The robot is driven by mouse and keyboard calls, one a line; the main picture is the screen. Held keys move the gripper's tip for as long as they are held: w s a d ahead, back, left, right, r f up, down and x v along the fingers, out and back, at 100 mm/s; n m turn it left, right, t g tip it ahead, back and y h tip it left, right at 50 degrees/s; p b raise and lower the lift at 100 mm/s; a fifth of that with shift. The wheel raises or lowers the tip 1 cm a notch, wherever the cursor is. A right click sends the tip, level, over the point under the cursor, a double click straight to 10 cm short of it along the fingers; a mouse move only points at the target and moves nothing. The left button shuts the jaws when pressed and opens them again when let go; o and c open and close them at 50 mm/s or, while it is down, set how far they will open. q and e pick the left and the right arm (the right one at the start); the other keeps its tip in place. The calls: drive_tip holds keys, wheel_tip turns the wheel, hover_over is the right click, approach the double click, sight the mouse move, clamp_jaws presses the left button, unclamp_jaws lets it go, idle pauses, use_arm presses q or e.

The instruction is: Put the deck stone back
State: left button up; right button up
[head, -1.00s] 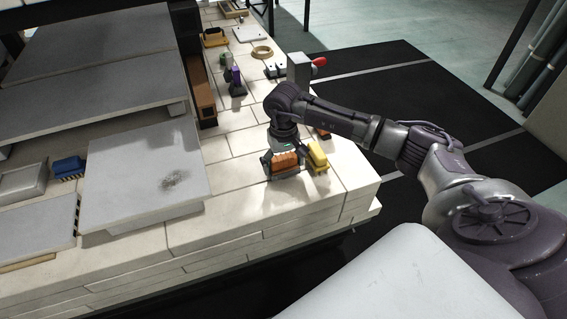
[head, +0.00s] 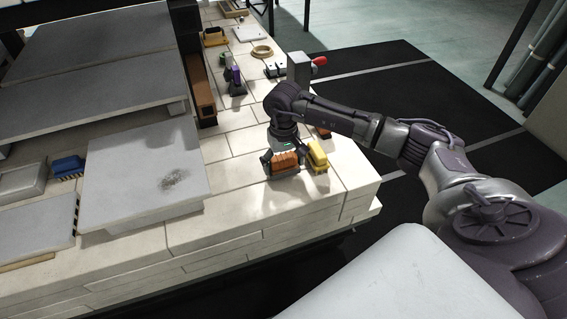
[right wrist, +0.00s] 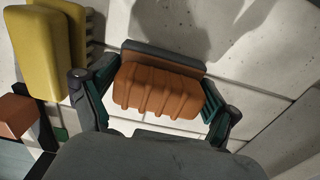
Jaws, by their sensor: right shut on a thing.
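My right gripper (head: 283,157) is shut on an orange ribbed grip fixed on a dark grey slab, which looks like the deck stone (head: 285,168). In the right wrist view the orange grip (right wrist: 158,91) sits between the two fingers, and the dark edge of its base shows behind it. The piece is at or just above the pale brick deck (head: 236,203), near its right front corner; I cannot tell whether it touches. My left gripper is not in view.
A yellow-backed brush (head: 318,155) stands just right of the held piece, and it also shows in the right wrist view (right wrist: 38,45). A metal block with a red knob (head: 319,62) stands farther back. A grey slab (head: 143,178) lies to the left. Bare deck lies between.

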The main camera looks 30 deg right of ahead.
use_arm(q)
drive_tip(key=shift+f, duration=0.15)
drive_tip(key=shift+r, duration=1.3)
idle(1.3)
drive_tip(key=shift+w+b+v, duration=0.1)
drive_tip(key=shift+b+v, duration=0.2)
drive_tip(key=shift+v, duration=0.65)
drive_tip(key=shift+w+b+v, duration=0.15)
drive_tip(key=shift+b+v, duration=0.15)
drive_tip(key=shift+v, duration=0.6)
use_arm(e)
drive_tip(key=shift+f, duration=0.6)
idle(0.7)
drive_tip(key=o, duration=0.8)
drive_tip(key=shift+c, duration=0.2)
drive_tip(key=shift+r, duration=0.1)
